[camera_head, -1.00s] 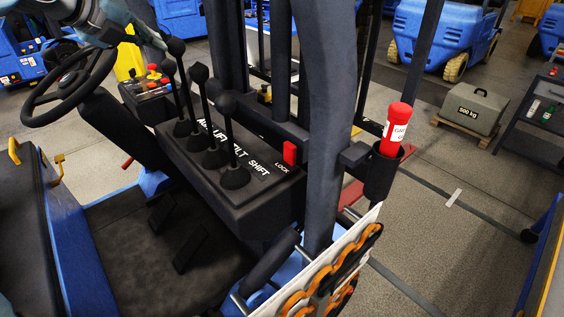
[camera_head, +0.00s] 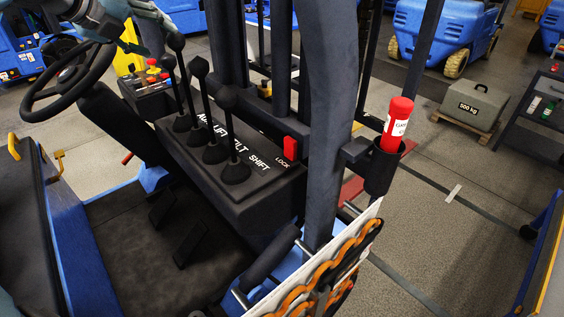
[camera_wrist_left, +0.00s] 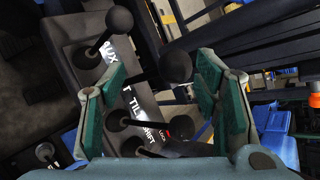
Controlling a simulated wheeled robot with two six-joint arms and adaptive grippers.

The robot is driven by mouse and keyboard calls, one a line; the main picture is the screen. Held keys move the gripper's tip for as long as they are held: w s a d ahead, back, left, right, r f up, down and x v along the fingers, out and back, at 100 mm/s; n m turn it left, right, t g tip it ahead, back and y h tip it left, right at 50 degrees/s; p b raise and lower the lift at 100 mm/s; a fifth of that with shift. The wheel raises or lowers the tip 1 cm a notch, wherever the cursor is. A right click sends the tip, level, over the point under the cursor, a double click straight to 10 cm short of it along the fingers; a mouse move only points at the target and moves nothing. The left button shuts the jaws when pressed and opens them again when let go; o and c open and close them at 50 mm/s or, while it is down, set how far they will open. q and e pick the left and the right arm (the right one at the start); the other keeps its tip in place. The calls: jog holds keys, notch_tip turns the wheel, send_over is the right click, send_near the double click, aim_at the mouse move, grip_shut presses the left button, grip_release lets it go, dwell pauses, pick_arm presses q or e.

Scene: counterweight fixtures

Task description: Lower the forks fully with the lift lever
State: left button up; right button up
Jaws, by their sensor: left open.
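The lever console (camera_head: 262,192) carries a row of black levers with round knobs, labelled AUX, LIFT, TILT and SHIFT. The lift lever's knob (camera_head: 176,42) appears to be the highest one in the head view, leaning toward my left gripper. My left gripper (camera_head: 150,42) is at the top left, partly cut off by the frame edge. In the left wrist view my gripper (camera_wrist_left: 165,85) is open, with green-padded fingers on either side of that black knob (camera_wrist_left: 175,67). I see a gap around the knob. The lift lever's base is partly hidden by a finger. My right gripper is not in view.
The AUX knob (camera_head: 168,63), TILT knob (camera_head: 199,67) and SHIFT knob (camera_head: 226,98) stand close by. A steering wheel (camera_head: 70,75) is at left. A red lock switch (camera_head: 290,147), thick mast post (camera_head: 330,120) and red canister (camera_head: 398,125) are at right.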

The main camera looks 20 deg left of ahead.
pick_arm(q)
jog(key=b+v, duration=0.2)
jog(key=v, duration=0.8)
jog(key=shift+b, duration=0.3)
jog(key=shift+w, duration=0.1)
jog(key=shift+r, duration=0.1)
